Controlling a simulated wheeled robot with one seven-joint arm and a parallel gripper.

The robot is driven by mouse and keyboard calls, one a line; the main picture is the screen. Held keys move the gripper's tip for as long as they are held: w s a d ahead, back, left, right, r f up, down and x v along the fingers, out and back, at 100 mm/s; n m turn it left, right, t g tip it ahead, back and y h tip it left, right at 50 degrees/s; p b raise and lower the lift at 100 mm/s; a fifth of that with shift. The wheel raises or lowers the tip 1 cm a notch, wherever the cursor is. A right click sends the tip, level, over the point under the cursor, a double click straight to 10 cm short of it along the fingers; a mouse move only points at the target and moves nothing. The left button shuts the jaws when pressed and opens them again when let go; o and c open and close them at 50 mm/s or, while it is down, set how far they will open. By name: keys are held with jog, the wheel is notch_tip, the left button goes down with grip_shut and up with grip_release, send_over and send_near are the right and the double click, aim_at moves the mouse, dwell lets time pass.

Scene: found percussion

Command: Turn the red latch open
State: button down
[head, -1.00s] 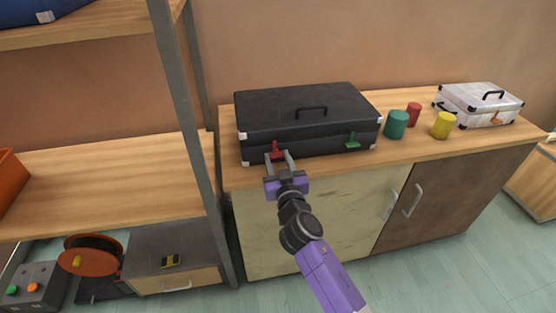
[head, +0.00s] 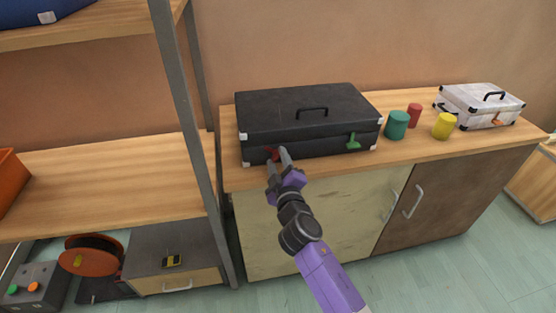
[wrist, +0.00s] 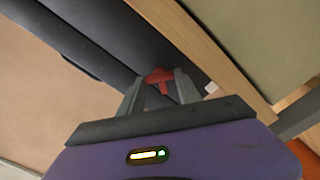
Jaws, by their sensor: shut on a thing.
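The black case (head: 310,112) lies closed on the wooden cabinet top. Its red latch (head: 272,153) is at the left of its front face, and a green latch (head: 352,142) is at the right. My gripper (head: 279,158) is at the red latch, shut on it, with its jaws rolled to a slant. In the wrist view the red latch (wrist: 158,77) shows between the two grey fingertips (wrist: 157,95). The fingers partly hide the latch in the head view.
Teal (head: 396,125), red (head: 414,115) and yellow (head: 444,125) cylinders stand right of the case. A white case (head: 480,106) lies farther right. A grey shelf post (head: 190,130) rises close on the left.

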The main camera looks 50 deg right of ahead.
jog(key=n+p, duration=0.1)
jog(key=n, duration=0.3)
jog(key=shift+a+f+n, duration=0.1)
jog(key=shift+n, duration=1.5)
jog(key=c, duration=0.8)
grip_release()
jog(key=shift+c, duration=0.2)
jog(key=shift+s, duration=0.1)
jog(key=v, duration=0.7)
jog(key=shift+s+a, duration=0.2)
